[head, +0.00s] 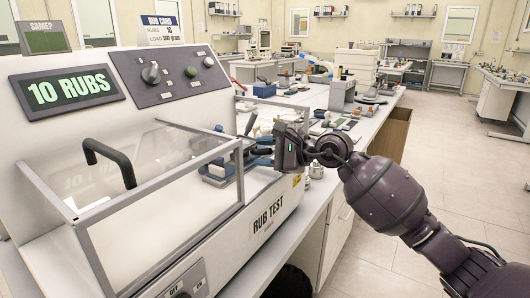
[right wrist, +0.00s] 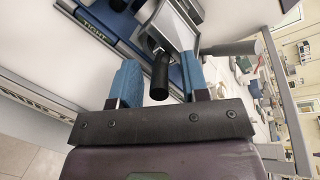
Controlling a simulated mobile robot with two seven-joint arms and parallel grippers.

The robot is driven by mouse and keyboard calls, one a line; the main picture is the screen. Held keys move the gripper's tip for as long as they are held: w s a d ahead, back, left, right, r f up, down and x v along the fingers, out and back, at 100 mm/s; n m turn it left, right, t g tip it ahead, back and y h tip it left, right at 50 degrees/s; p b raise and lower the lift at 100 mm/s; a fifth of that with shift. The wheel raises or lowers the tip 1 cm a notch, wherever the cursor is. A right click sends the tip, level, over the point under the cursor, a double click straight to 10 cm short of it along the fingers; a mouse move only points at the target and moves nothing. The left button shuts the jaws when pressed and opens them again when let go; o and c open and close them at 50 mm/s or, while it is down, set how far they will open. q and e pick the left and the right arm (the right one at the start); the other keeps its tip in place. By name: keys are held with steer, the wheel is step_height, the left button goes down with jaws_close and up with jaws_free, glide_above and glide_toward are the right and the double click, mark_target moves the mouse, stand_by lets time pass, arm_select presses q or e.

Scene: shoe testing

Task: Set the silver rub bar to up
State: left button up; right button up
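The rub test machine (head: 150,75) fills the left of the head view, with a clear guard frame over its deck. In the right wrist view, a silver bar (right wrist: 180,22) stands above a blue base marked "TIGHT" (right wrist: 103,30). A black grip (right wrist: 160,76) hangs from the bar's mechanism. My right gripper (right wrist: 160,62) is open, its two blue fingers on either side of the black grip with gaps visible. In the head view my right gripper (head: 268,150) reaches in at the machine's right end and hides much of the bar. My left gripper is not in view.
A black guard handle (head: 110,160) and the metal guard frame (head: 165,190) stand left of my right gripper. A display reads "10 RUBS" (head: 68,90). A long bench (head: 375,115) with shoes and tools runs behind. The floor at right (head: 460,190) is clear.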

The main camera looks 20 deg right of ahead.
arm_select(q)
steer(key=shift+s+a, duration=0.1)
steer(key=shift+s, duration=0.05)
arm_select(e)
jaws_close()
steer(key=shift+r, duration=0.1)
